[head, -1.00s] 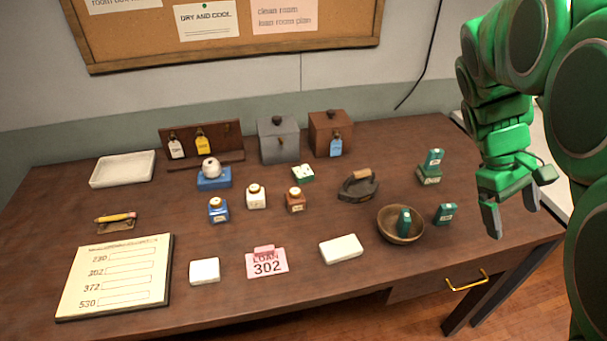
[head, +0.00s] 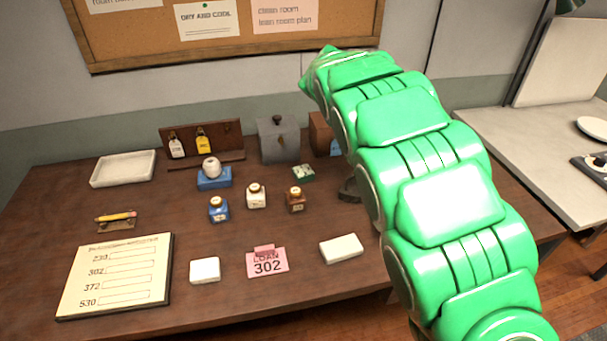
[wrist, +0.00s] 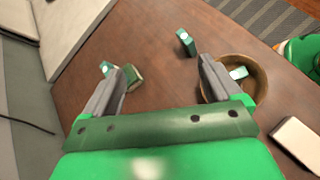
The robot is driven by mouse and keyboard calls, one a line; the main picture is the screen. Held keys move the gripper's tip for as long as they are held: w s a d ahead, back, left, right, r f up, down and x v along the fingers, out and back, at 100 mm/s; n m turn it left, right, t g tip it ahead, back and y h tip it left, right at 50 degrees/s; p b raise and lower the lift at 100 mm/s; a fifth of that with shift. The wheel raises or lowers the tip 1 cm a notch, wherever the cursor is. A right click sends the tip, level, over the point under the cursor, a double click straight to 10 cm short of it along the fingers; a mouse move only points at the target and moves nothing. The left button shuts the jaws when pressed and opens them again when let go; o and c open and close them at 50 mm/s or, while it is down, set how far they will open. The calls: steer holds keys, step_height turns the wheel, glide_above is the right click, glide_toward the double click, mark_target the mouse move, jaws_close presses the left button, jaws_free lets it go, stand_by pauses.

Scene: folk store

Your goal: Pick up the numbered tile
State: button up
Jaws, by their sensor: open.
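Small teal tiles with white labels show in the wrist view; their markings are too small to read. One tile (wrist: 186,42) stands on the table, beyond the gap between my fingers. Another tile (wrist: 238,73) is in the round wooden bowl (wrist: 262,75), at the right finger. A third tile (wrist: 107,68) is at the green block (wrist: 133,77), partly hidden by the left finger. My gripper (wrist: 165,70) is open with nothing between its fingers, above the table. In the head view my arm hides the tiles, the bowl and my gripper.
A pink card marked 302 (head: 267,262) lies near the front edge, with white blocks (head: 341,248) (head: 205,270) beside it. Small bottles (head: 256,196) and a grey box (head: 278,139) stand farther back. Bare table (wrist: 160,25) surrounds the standing tile.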

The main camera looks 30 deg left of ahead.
steer(key=a+f+n, duration=0.1)
steer(key=a, duration=0.2)
steer(key=a+f+n+t, duration=0.1)
steer(key=a, duration=0.3)
steer(key=w+a+f+n+t, duration=0.1)
steer(key=a+f, duration=0.1)
steer(key=a, duration=0.2)
steer(key=shift+a, duration=0.1)
steer(key=s+a+f+n+t, duration=0.1)
steer(key=a+f+n+t, duration=0.15)
steer(key=a, duration=0.55)
steer(key=n+t+y, duration=0.2)
steer(key=n, duration=0.2)
glide_toward(307, 169)
steer(key=shift+x, duration=4.8)
steer(key=c, duration=1.2)
